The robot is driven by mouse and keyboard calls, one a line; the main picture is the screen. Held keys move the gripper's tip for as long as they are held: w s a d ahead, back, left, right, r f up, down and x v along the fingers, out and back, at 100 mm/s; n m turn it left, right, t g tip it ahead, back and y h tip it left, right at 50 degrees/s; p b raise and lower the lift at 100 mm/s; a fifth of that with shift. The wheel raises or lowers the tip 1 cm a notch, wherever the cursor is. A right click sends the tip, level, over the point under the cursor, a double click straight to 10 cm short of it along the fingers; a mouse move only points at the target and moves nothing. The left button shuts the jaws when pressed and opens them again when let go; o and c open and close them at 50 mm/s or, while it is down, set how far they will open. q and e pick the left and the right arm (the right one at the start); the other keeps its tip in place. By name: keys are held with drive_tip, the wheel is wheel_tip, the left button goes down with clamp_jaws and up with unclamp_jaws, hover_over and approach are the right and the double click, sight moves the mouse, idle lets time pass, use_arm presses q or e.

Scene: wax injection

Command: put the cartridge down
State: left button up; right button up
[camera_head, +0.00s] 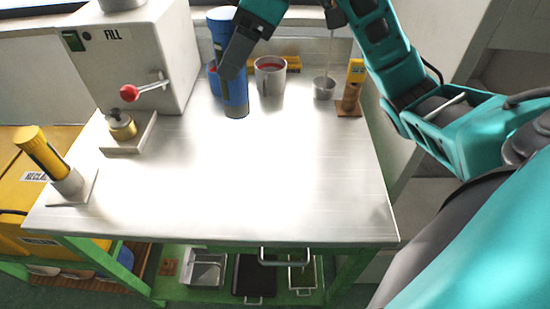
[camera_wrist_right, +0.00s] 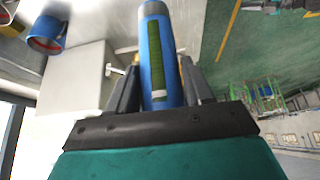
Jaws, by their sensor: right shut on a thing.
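The blue cartridge (camera_head: 235,97) is upright over the back middle of the steel table (camera_head: 250,180). My right gripper (camera_head: 238,60) is shut on its upper part, its dark finger crossing the front. I cannot tell whether the cartridge's lower end touches the table. In the right wrist view the cartridge (camera_wrist_right: 155,45), with a dark green strip along it, stands between the two fingers of the gripper (camera_wrist_right: 160,88). My left gripper is not in view.
A FILL machine (camera_head: 140,60) with a red-knobbed lever stands at back left. A yellow cartridge (camera_head: 42,152) leans in a holder at front left. Behind are a grey cup (camera_head: 270,75), a small metal pot (camera_head: 324,88) and a yellow-topped block (camera_head: 352,88). The table's middle and front are clear.

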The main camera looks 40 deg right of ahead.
wheel_tip(320, 180, down, 19)
drive_tip(key=shift+f, duration=0.15)
idle(0.5)
drive_tip(key=shift+s, duration=0.1)
drive_tip(key=shift+f, duration=0.15)
drive_tip(key=o, duration=1.3)
